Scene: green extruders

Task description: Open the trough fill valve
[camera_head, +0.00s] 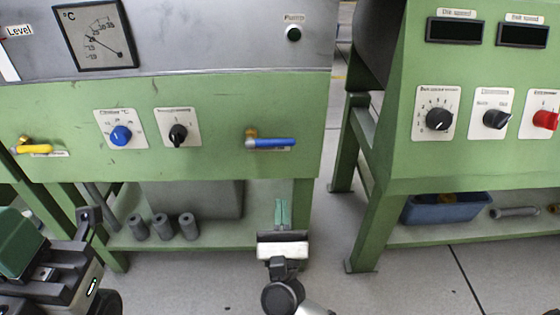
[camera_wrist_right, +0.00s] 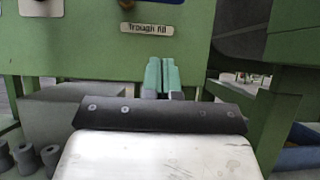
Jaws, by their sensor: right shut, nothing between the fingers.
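The trough fill valve has a blue lever handle (camera_head: 272,142) on a brass fitting (camera_head: 251,133), on the green front panel of the left machine. The lever lies level, pointing right. In the right wrist view, a label reading "Trough fill" (camera_wrist_right: 147,28) sits on the panel, with only the bottom edge of the blue handle (camera_wrist_right: 165,1) at the top border. My right gripper (camera_head: 282,212) is below the valve and apart from it, its teal fingers shut together and empty. Its fingers (camera_wrist_right: 162,75) also show in the right wrist view.
A yellow lever (camera_head: 36,149), a blue knob (camera_head: 121,135) and a black knob (camera_head: 178,135) share the panel. Grey cylinders (camera_head: 162,227) stand on the lower shelf (camera_head: 225,235). The right machine (camera_head: 480,170) stands across a floor gap.

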